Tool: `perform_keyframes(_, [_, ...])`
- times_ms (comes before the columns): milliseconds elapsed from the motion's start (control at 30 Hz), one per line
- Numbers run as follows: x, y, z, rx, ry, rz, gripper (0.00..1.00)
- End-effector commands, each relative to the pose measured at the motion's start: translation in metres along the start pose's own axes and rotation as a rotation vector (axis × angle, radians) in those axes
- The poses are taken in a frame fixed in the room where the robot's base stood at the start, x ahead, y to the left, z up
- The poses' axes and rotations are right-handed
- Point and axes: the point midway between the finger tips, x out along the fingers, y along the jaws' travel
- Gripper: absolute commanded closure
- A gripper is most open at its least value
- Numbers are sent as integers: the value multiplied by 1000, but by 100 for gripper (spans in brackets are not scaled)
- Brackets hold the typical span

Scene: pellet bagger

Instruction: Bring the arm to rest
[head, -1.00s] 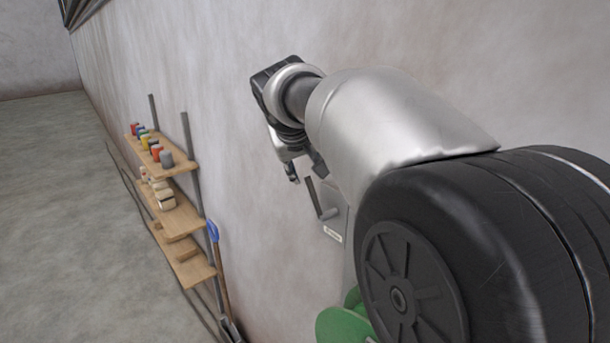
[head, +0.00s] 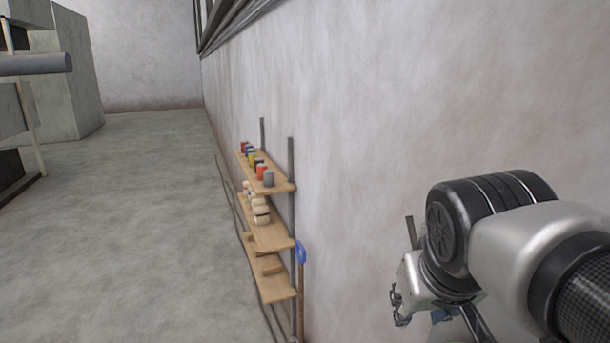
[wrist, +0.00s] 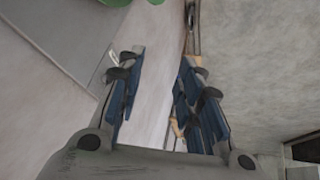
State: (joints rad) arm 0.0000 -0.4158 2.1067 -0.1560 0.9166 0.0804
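My gripper (wrist: 160,62) shows in the wrist view with its two blue-padded fingers standing apart and nothing between them. In the head view my arm reaches in from the lower right, folded, with my gripper (head: 398,306) low near its left end. The gripper's fingers are small there and partly cut off from clear view by the wrist. My gripper appears to touch nothing.
A wall rack (head: 277,238) with wooden shelves carries coloured cans (head: 262,172) and pale items. A blue-handled tool (head: 300,252) hangs beside it. Grey equipment with a pipe (head: 35,64) stands far left. The floor (head: 140,230) between is open. A grey panel (wrist: 62,45) shows in the wrist view.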

Motion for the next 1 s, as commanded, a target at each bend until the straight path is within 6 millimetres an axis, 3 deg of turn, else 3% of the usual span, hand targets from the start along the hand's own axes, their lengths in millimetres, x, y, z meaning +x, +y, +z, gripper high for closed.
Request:
perform_keyframes(33, [-2, -5, 25, 3, -5, -20, 67])
perform_keyframes(100, [-2, -12, 53, 4, -15, -46, 67])
perform_keyframes(367, [7, -34, 145, 13, -45, -127, 67])
perform_keyframes(767, [92, -45, 199, 11, -73, -124, 67])
perform_keyframes(1000, [163, -54, 249, 10, -97, -123, 67])
